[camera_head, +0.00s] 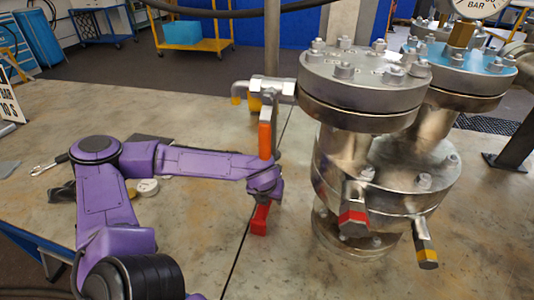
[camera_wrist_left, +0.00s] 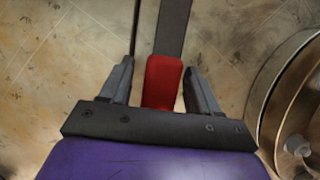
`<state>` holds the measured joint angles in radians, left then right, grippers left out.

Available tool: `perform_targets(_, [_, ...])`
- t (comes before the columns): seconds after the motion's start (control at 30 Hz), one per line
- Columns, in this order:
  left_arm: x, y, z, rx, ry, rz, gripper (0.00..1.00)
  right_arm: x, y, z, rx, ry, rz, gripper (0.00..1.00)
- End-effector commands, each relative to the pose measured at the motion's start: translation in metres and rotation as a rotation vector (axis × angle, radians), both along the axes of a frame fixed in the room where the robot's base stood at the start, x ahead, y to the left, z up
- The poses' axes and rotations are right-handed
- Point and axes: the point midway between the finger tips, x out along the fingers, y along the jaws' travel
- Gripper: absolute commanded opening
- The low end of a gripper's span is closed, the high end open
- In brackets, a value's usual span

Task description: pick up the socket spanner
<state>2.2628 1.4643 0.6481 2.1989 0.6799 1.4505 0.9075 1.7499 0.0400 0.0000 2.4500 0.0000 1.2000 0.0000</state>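A red-ended tool with a flat dark grey bar stands out in the left wrist view, its red part (camera_wrist_left: 163,82) between my fingers and its bar running up and away. I take it for the socket spanner, though its socket is not clear. In the head view the red end (camera_head: 260,219) shows below my left gripper (camera_head: 265,184), whose wrist hides the middle. My left gripper also shows in the wrist view (camera_wrist_left: 158,88), with fingers apart on both sides of the red part and a gap at the left. My right gripper is not in view.
The steel flanged vessel (camera_head: 345,150) stands close to the right, with a pressure gauge (camera_head: 482,8) behind. A pipe fitting (camera_head: 265,90) and an orange upright bar (camera_head: 265,140) are just beyond the gripper. A silver tool with a dark grip (camera_head: 45,167) lies at the table's left.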

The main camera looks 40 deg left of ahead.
Motion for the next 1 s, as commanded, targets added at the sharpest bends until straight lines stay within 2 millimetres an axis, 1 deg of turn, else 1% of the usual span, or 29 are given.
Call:
perform_targets(0.03, [0.000, 0.000, 0.000, 0.000, 0.000, 0.000, 0.44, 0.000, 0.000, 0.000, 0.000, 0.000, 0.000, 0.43])
perform_targets(0.07, [0.000, 0.000, 0.000, 0.000, 0.000, 0.000, 0.35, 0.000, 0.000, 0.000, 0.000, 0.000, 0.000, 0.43])
perform_targets(0.1, [0.000, 0.000, 0.000, 0.000, 0.000, 0.000, 0.21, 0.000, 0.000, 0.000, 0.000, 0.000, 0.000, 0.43])
perform_targets(0.17, [0.000, 0.000, 0.000, 0.000, 0.000, 0.000, 0.02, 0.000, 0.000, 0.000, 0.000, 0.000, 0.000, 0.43])
perform_targets(0.2, [0.000, 0.000, 0.000, 0.000, 0.000, 0.001, 0.00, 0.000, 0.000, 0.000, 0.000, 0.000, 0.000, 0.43])
perform_targets(0.43, [0.000, 0.000, 0.001, 0.000, -0.002, 0.001, 0.00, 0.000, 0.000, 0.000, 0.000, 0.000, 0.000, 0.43])
perform_targets(0.53, [0.000, 0.000, 0.006, 0.000, -0.003, 0.001, 0.00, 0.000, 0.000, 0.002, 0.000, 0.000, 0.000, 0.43])
perform_targets(0.67, [0.001, 0.000, 0.020, -0.001, -0.005, 0.002, 0.00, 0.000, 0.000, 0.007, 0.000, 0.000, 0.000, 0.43])
perform_targets(0.8, [0.001, 0.000, 0.041, 0.000, -0.007, 0.001, 0.00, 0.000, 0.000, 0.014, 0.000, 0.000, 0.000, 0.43])
perform_targets(0.87, [-0.010, -0.006, 0.037, -0.002, 0.000, -0.001, 0.00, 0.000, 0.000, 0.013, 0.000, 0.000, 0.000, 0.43])
perform_targets(1.0, [-0.035, -0.020, 0.037, -0.004, 0.000, 0.000, 0.00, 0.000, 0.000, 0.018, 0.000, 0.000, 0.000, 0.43])
